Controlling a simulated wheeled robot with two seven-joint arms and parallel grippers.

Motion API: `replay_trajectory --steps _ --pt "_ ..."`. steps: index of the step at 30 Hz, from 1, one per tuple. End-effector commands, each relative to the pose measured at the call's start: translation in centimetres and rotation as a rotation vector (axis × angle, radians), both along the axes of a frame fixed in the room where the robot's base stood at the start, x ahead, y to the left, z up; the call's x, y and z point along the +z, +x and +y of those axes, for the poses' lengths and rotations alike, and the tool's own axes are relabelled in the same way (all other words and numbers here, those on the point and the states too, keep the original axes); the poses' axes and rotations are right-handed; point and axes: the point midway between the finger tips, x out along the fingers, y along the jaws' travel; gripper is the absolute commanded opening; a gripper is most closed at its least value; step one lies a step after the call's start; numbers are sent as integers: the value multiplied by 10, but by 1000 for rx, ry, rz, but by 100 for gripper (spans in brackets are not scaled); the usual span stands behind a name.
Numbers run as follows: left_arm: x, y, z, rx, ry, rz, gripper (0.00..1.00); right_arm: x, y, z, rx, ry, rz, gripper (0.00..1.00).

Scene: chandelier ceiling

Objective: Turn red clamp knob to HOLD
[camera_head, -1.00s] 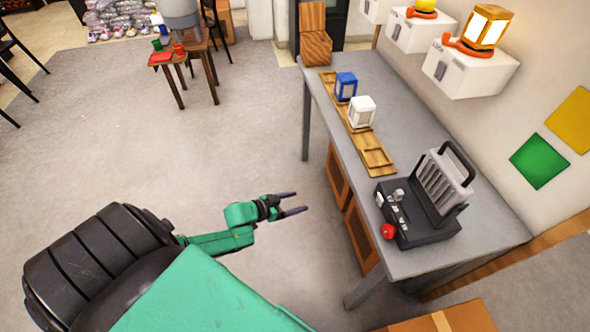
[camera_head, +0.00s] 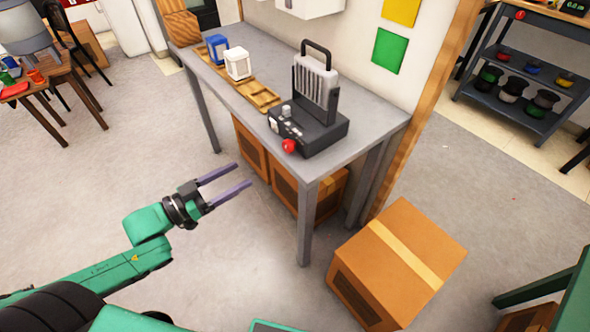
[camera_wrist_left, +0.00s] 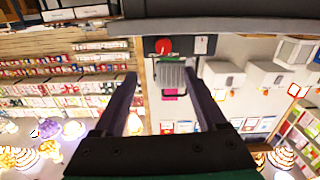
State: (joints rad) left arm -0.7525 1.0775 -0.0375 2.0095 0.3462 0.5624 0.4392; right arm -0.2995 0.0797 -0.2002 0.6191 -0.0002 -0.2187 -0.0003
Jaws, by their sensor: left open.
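The red clamp knob (camera_head: 289,146) is on the near front corner of a dark machine (camera_head: 318,132) that stands on the grey table. The machine has a light ribbed upright part with a black handle. My left gripper (camera_head: 243,176) is open and empty, in front of the table and left of the knob, apart from it. In the left wrist view the red knob (camera_wrist_left: 163,46) shows beyond the two open fingers (camera_wrist_left: 165,85), near the top. The lettering around the knob is too small to read. My right gripper is not in view.
The grey table (camera_head: 370,130) also holds a wooden tray (camera_head: 262,97) with a blue and a white block. A cardboard box (camera_head: 400,262) stands on the floor right of the table. Open floor lies around my left arm.

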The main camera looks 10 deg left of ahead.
Motion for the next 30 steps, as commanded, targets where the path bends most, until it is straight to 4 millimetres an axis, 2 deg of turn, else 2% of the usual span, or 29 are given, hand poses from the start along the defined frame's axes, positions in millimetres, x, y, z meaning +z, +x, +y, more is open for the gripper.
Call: replay_trajectory --steps 9,21,30 --pt "0 45 -36 1 -2 -6 74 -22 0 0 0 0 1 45" --pt "1 100 -82 3 -2 -2 74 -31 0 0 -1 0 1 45" --pt "0 107 -89 2 2 2 74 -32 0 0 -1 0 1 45"
